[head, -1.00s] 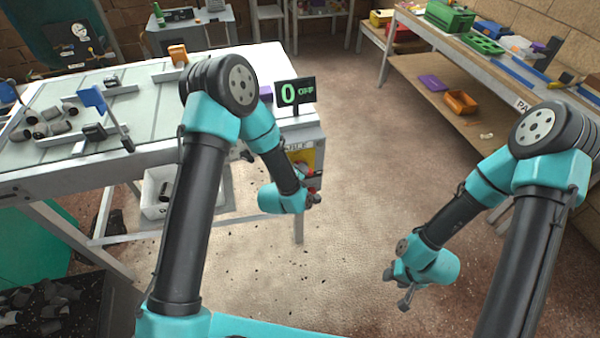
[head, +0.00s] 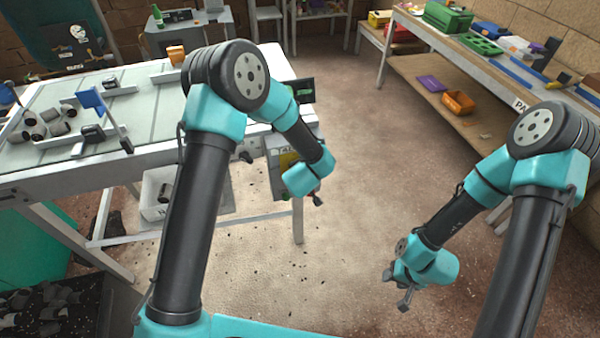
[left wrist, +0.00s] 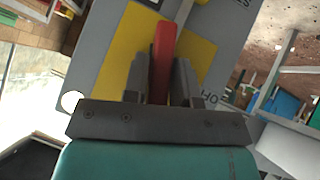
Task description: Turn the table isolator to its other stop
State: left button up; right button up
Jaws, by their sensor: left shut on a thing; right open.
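The table isolator is a grey box (head: 281,181) with a yellow plate on the side of the white table, partly hidden behind my left arm. In the left wrist view its red handle (left wrist: 163,45) stands between my fingers over the yellow plate (left wrist: 125,50). My left gripper (left wrist: 160,72) is shut on the red handle. In the head view my left gripper (head: 318,201) is in front of the box, its fingertips mostly hidden. My right gripper (head: 397,290) is open and empty above the floor, well away from the isolator.
A dark display (head: 302,88) stands on the table corner, partly behind my left arm, its text unreadable. The white table (head: 160,110) holds several grey plugs. A white bin (head: 155,210) is beneath. A workbench (head: 470,57) runs along the right. The middle floor is clear.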

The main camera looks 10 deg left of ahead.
pick_arm(q)
jog(key=shift+d+m+g+y, duration=0.1)
jog(key=shift+m+g+y, duration=0.5)
jog(key=shift+y, duration=0.4)
jog(key=shift+w, duration=0.1)
jog(key=o, duration=0.8)
jog(key=shift+r, duration=0.1)
jog(key=v, duration=1.7)
jog(key=shift+d, duration=0.3)
